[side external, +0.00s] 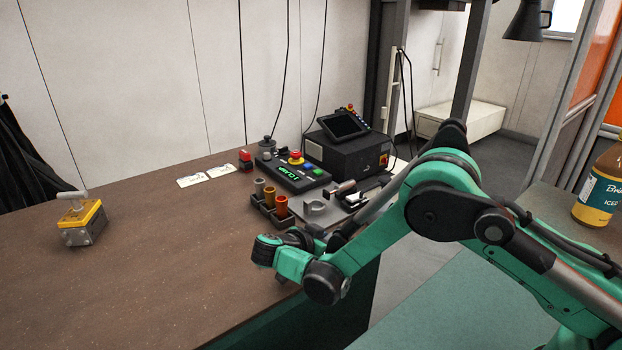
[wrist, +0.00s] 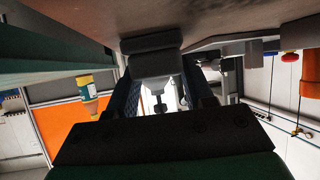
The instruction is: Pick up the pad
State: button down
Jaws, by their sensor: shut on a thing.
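In the wrist view, my gripper (wrist: 162,84) is shut on a grey, blocky piece with a darker wide end, which appears to be the pad (wrist: 153,64). The piece sits between the two dark fingers, close under the brown table surface (wrist: 90,12) at the top of this view. I cannot tell whether it touches the table. In the side view, my wrist is low at the table's right front edge, and the fingertips and the held piece cannot be made out behind my own links.
A holder with several coloured cups (side external: 270,210) stands just beyond my wrist, with a control box (side external: 292,177) and black machine (side external: 348,152) behind. A yellow-and-grey block with a handle (side external: 82,222) stands far left. A bottle (side external: 600,190) stands right. The table's middle is clear.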

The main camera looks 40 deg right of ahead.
notch_tip(320, 180, up, 27)
jog(key=s+n+t+y, duration=0.2)
jog(key=n+t+y, duration=0.65)
jog(key=n, duration=0.35)
jog(key=w+d+f+m+g+h, duration=0.1)
jog(key=f+m+g+h, duration=0.1)
jog(key=f, duration=0.4)
jog(key=w+d+f+m+g+h, duration=0.1)
jog(key=w+f+m+g+h, duration=0.1)
jog(key=f+m, duration=0.3)
jog(key=w+d+f+m+g+h, duration=0.2)
jog(key=f+m+g+h, duration=0.1)
jog(key=f, duration=0.6)
jog(key=shift+w+d+f+m+g+h, duration=0.1)
jog(key=shift+w+m+g+h, duration=0.2)
jog(key=shift+m+h, duration=0.4)
jog(key=s+d+m+g, duration=0.1)
jog(key=s+d+f+m+g, duration=0.1)
jog(key=s+d+g, duration=0.1)
jog(key=shift+d+f+m+h, duration=0.25)
jog(key=shift+f+m, duration=0.15)
jog(key=shift+d+f, duration=0.1)
jog(key=shift+f, duration=2.25)
